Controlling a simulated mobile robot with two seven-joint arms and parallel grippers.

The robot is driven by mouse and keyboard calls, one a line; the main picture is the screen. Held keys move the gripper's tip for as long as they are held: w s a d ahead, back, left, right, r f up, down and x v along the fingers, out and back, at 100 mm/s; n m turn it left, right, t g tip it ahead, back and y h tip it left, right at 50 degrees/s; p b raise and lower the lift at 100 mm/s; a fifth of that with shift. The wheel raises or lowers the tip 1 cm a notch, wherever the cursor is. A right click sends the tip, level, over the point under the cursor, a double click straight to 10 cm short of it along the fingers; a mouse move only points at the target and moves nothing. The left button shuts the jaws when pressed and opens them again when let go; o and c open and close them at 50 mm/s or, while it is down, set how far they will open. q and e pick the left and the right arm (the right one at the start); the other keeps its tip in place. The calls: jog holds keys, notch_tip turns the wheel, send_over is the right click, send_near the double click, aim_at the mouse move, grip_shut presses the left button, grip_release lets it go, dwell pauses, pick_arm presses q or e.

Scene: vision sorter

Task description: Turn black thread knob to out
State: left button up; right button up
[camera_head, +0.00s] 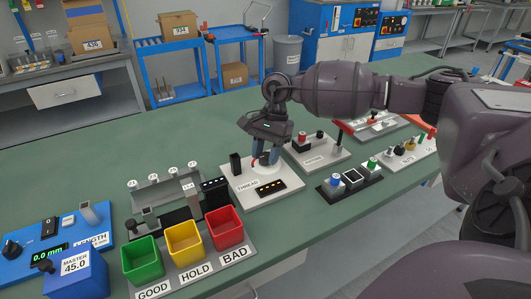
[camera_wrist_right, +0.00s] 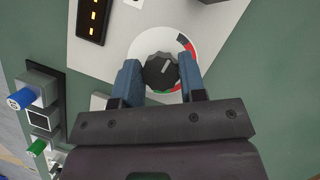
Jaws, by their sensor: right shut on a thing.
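The black thread knob (camera_wrist_right: 160,71) sits on a white round dial (camera_wrist_right: 142,45) in the right wrist view. Its pale pointer line is nearly upright in that view, leaning slightly right. The dial has a red and dark arc at its right and a bit of green below the knob. My right gripper (camera_wrist_right: 161,74) has its two blue fingers against opposite sides of the knob. In the head view the right gripper (camera_head: 266,159) points down onto the white thread panel (camera_head: 235,184), and the knob is mostly hidden by the fingers. My left gripper is not in view.
On the thread panel are a black upright block (camera_head: 235,163) and a black display (camera_head: 271,187) with amber marks. Green (camera_head: 143,260), yellow (camera_head: 185,243) and red (camera_head: 224,228) bins stand at the front left.

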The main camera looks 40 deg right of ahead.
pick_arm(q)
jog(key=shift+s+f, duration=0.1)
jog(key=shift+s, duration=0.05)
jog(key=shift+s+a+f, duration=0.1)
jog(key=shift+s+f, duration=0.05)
pick_arm(e)
jog(key=o, duration=0.9)
jog(key=shift+o, duration=0.2)
jog(key=shift+r, duration=0.15)
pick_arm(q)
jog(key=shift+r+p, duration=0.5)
pick_arm(e)
jog(key=v, duration=1)
jog(key=shift+r, duration=0.3)
jog(key=shift+d, duration=0.1)
